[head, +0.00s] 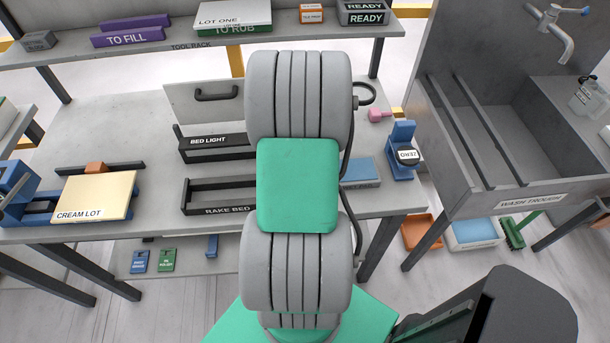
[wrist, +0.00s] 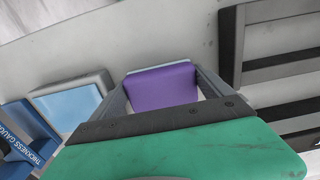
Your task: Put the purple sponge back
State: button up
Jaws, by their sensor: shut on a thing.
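The purple sponge (wrist: 162,88) shows in the wrist view between the two grey fingers of my gripper (wrist: 160,92). The gripper is shut on it, with a finger at its left and right sides. A thin pale blue strip shows along the sponge's far edge. In the head view my own arm stands in the middle and hides my gripper and the sponge.
The wrist view shows a pale blue block (wrist: 68,104) left of the sponge, a blue thickness gauge (wrist: 22,138) at lower left and dark rails (wrist: 285,70) at right. The head view shows a grey bench (head: 110,150), a tool rack (head: 205,47) and a wash trough (head: 530,190).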

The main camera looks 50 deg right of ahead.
jog(key=shift+f, duration=0.1)
jog(key=o, duration=1.1)
jog(key=shift+c, duration=0.2)
notch_tip(320, 180, up, 12)
jog(key=b, duration=0.2)
jog(key=w+a+r+n+t, duration=0.1)
jog(key=w+a+r+n, duration=0.15)
jog(key=a, duration=0.45)
jog(key=w+a+r+n+t+h, duration=0.1)
jog(key=w+a+r+n, duration=0.1)
jog(key=w+a, duration=0.3)
jog(key=w+a+r+n+t, duration=0.1)
jog(key=w+a+r+n, duration=0.1)
jog(key=a, duration=0.6)
jog(key=s+a+r+n+t+y, duration=0.1)
jog(key=a+n, duration=0.2)
jog(key=a, duration=0.8)
jog(key=shift+s+r, duration=0.15)
jog(key=shift+r, duration=0.2)
